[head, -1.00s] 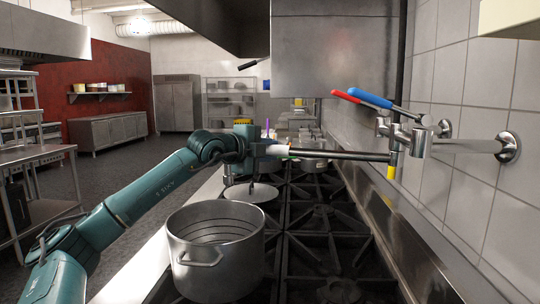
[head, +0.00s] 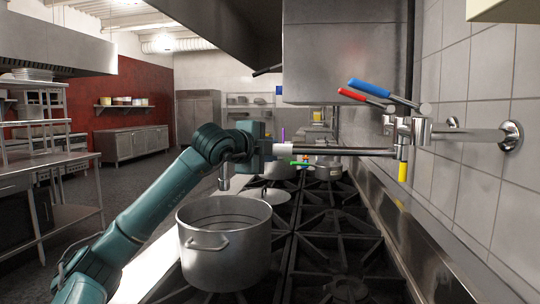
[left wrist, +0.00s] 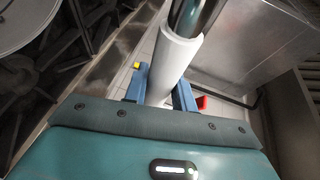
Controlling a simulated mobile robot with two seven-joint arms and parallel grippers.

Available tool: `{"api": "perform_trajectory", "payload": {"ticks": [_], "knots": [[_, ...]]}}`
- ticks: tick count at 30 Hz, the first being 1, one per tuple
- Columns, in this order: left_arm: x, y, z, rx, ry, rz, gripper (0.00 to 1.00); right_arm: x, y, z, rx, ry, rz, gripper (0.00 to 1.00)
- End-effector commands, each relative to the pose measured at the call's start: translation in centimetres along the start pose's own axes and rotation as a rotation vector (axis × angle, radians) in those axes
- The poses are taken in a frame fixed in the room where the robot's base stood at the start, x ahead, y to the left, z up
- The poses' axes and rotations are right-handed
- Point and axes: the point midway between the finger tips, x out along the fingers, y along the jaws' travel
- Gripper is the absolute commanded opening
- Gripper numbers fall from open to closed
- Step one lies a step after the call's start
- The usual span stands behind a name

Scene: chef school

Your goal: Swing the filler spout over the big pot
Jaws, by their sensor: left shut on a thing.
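The filler spout (head: 350,151) is a metal pipe reaching left from a jointed wall fitting, with a white sleeve (head: 285,149) near its outer part. My left gripper (head: 272,150) is shut around this sleeve. In the left wrist view, the blue fingers of my left gripper (left wrist: 160,92) sit either side of the white sleeve (left wrist: 174,62). A downturned nozzle (head: 224,178) shows left of my gripper, just above the big pot's far rim in the picture; its exact depth is hard to tell. The big open pot (head: 224,260) stands upright on the stove. My right gripper is not in view.
Red and blue handles (head: 369,88) sit above the wall fitting. The tiled wall (head: 465,190) bounds the right; a hood (head: 345,60) hangs above.

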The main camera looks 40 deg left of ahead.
Motion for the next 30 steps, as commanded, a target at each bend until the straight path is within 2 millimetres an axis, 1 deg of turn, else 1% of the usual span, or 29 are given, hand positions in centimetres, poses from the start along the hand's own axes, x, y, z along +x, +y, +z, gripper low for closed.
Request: {"api": "perform_trajectory", "payload": {"ticks": [1,13,14,15,21,30], "knots": [[-0.03,0.28,-0.19,-0.001,0.001,0.006,0.0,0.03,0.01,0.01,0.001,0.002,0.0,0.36],[-0.03,0.53,-0.34,0.0,0.001,0.015,0.0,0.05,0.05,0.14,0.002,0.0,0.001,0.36],[-0.03,0.55,-0.35,0.0,0.001,0.015,0.28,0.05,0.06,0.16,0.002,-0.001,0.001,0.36],[-0.02,0.55,-0.34,0.0,0.001,0.015,0.31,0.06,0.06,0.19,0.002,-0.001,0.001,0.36],[-0.03,0.4,-0.24,-0.001,-0.001,0.011,0.47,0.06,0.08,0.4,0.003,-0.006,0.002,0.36],[-0.37,0.35,-0.11,-0.001,-0.003,0.007,0.48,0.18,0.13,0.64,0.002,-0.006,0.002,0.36]]}}
